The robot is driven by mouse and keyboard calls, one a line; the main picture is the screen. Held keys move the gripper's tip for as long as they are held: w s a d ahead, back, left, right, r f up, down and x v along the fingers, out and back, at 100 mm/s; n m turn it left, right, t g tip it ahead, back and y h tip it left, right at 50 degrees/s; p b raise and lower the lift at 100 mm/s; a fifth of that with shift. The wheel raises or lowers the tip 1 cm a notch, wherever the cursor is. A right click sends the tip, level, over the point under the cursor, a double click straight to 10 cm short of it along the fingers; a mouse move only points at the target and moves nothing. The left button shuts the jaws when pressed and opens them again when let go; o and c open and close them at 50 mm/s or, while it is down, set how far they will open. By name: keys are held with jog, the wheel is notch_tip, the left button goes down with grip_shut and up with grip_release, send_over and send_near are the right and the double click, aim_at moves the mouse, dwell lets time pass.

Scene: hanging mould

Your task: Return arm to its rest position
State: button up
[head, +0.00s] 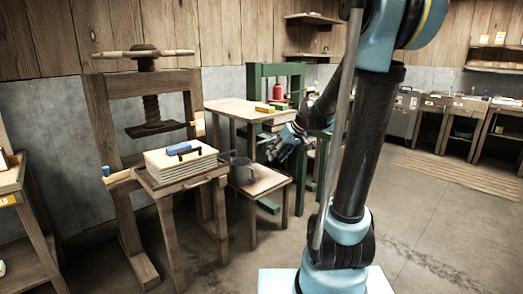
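My gripper (273,150) hangs at the middle of the head view, at the end of my blue and black arm. It appears in front of the green frame and near the edge of the back table. It is small here, so I cannot tell whether its fingers are open or shut, or whether they hold anything. My upper arm fills the right middle of the view.
A wooden screw press (150,110) stands at the left. Before it, a table (195,178) bears a pale stack (180,167) with a blue item and black handle. A grey can (242,172) stands on a low stool (262,186). Floor (440,225) at right is clear.

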jog(key=s+d+f+m+h, duration=0.1)
jog(key=s+d+f+h, duration=0.1)
jog(key=s, duration=0.7)
jog(key=s+d+f+m+g+h, duration=0.1)
jog(key=s+d+f, duration=0.3)
jog(key=s, duration=0.6)
jog(key=s+d+f+m+g+h, duration=0.1)
jog(key=s+d+f+m+h, duration=0.1)
jog(key=s+d, duration=0.4)
jog(key=s+f, duration=0.1)
jog(key=s, duration=0.3)
jog(key=shift+d+f+m+h, duration=0.2)
jog(key=shift+d+m+h, duration=0.1)
jog(key=shift+m, duration=0.1)
jog(key=shift+w+f, duration=0.2)
jog(key=shift+w, duration=0.25)
